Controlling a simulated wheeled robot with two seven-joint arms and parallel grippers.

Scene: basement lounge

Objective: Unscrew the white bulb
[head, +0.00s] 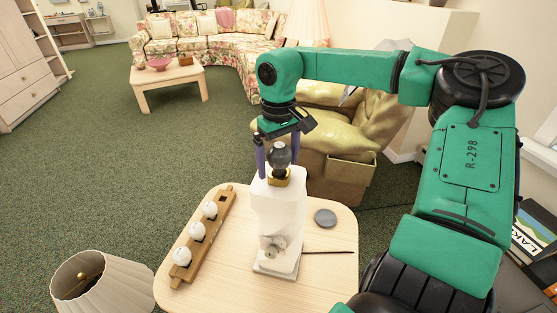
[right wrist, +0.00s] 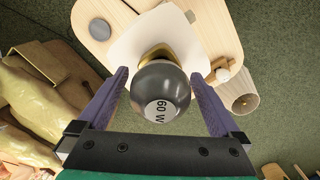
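A white lamp base (head: 278,210) stands upright on the light wooden table, with a brass-coloured socket (head: 279,180) on top. The bulb (head: 279,155) in the socket looks dark grey, not white. In the right wrist view this bulb (right wrist: 160,90) shows a pale "60 W" label. My right gripper (right wrist: 160,75) is open, its purple fingers on either side of the bulb with narrow gaps. White bulbs (head: 197,231) sit in a wooden rack (head: 230,198) left of the lamp. My left gripper is not in view.
A beige lampshade (head: 100,287) is beside the table at lower left. A green armchair (head: 335,135) stands close behind. The carpet at left is clear.

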